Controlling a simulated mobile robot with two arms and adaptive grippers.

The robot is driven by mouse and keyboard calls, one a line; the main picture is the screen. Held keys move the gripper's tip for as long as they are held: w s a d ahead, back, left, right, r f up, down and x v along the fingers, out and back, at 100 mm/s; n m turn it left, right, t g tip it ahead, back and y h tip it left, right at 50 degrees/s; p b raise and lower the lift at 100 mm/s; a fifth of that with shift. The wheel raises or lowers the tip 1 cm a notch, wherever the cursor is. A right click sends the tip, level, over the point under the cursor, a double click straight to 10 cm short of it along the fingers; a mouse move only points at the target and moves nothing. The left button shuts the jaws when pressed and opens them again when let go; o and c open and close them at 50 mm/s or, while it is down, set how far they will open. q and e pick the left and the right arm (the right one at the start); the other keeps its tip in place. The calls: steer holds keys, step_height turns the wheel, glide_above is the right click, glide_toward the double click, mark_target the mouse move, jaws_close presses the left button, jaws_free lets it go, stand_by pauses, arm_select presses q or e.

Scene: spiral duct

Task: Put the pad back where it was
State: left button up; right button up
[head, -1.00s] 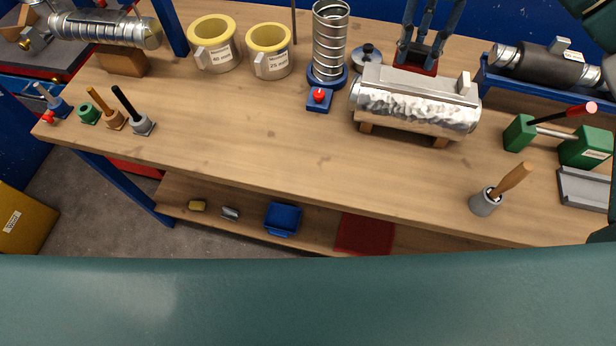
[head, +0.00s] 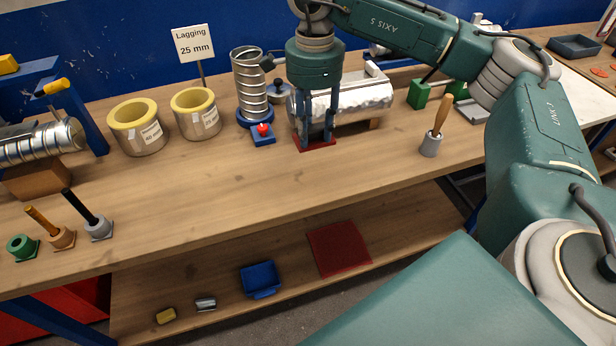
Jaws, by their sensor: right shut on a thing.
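My right gripper (head: 315,143) points down over the bench, its fingers shut on a small flat red pad (head: 302,148). The fingers hide part of the pad, and I cannot tell whether it touches the wooden bench top. The gripper is in front of the left end of the silver wrapped duct (head: 355,99) and right of the blue block with a red knob (head: 263,136). A larger dark red mat (head: 340,249) lies on the lower shelf. My left gripper is not in view.
The spiral tube (head: 250,85) and two yellow-lined rings (head: 139,132) stand left of the gripper. A wooden-handled tool in a grey cup (head: 432,143) stands to the right. The front middle of the bench (head: 230,195) is clear. A blue tray (head: 261,279) sits on the shelf.

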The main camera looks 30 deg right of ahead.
mark_target(313, 140)
step_height(313, 140, down, 5)
steer(key=shift+s+r+p, duration=0.1)
steer(key=shift+r+p, duration=0.1)
steer(key=shift+p, duration=0.35)
steer(key=f, duration=0.3)
steer(key=f+p, duration=0.1)
steer(key=shift+a+f, duration=0.25)
steer(key=shift+f, duration=0.35)
step_height(313, 140, down, 3)
steer(key=shift+f+p, duration=0.2)
steer(key=shift+p, duration=0.3)
steer(key=shift+f, duration=0.5)
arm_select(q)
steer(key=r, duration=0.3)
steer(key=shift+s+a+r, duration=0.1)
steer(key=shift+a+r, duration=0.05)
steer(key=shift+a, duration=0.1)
arm_select(e)
steer(key=shift+f, duration=0.1)
steer(key=o, duration=0.6)
steer(key=shift+f, duration=0.1)
steer(key=o, duration=0.4)
